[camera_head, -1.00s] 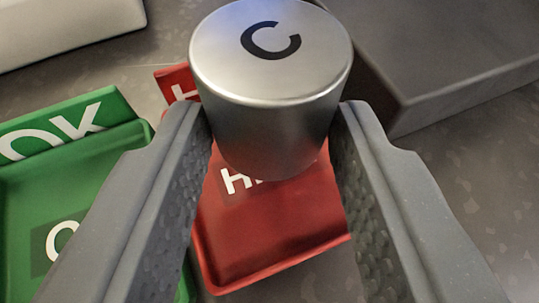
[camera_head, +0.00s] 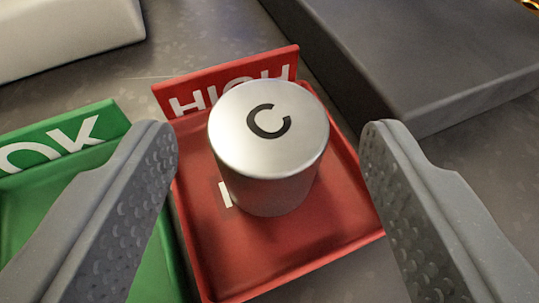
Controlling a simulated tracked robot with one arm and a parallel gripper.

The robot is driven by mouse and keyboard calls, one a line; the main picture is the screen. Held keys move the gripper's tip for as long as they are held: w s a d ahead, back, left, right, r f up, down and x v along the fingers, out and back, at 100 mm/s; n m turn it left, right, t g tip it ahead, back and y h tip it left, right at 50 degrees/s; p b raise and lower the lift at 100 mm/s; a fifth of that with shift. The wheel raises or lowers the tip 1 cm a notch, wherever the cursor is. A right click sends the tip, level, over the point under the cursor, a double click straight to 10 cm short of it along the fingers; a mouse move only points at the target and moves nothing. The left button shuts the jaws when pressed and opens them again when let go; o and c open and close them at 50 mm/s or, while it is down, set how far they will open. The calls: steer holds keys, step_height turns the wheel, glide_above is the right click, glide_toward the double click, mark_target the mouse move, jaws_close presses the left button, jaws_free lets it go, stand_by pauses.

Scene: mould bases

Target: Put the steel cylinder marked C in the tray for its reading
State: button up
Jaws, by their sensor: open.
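The steel cylinder (camera_head: 268,150) marked C stands upright in the red tray (camera_head: 300,258), with its letter facing up. The tray's back plate reads HIGH, partly covered by the cylinder. More lettering on the tray floor is mostly hidden behind the cylinder. My gripper (camera_head: 268,140) is open, with one finger on each side of the cylinder and a clear gap to both. The green tray (camera_head: 90,165) marked OK is at the left, partly hidden by my left finger.
A dark grey block (camera_head: 400,60) lies at the upper right, behind the red tray. A pale block (camera_head: 70,30) is at the upper left. Grey floor (camera_head: 190,45) shows clear between these blocks.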

steer(key=v, duration=0.9)
steer(key=shift+s+r, duration=0.1)
steer(key=shift+r, duration=0.15)
steer(key=shift+s+a+r+b, duration=0.1)
steer(key=shift+s+r+b, duration=0.1)
steer(key=shift+s+b, duration=0.45)
steer(key=shift+s+r+b, duration=0.4)
steer(key=shift+s+b, duration=0.2)
steer(key=shift+b, duration=0.35)
step_height(320, 180, up, 24)
steer(key=w+n+t+y, duration=0.1)
steer(key=t+y, duration=0.1)
steer(key=y, duration=0.1)
steer(key=s+r+h, duration=0.1)
steer(key=s+r, duration=0.5)
steer(key=r, duration=0.4)
steer(key=s+d+r, duration=0.1)
steer(key=s+r, duration=0.6)
steer(key=r, duration=0.3)
steer(key=shift+d+r+h, duration=0.2)
steer(key=shift+r+h, duration=0.1)
steer(key=shift+h, duration=0.1)
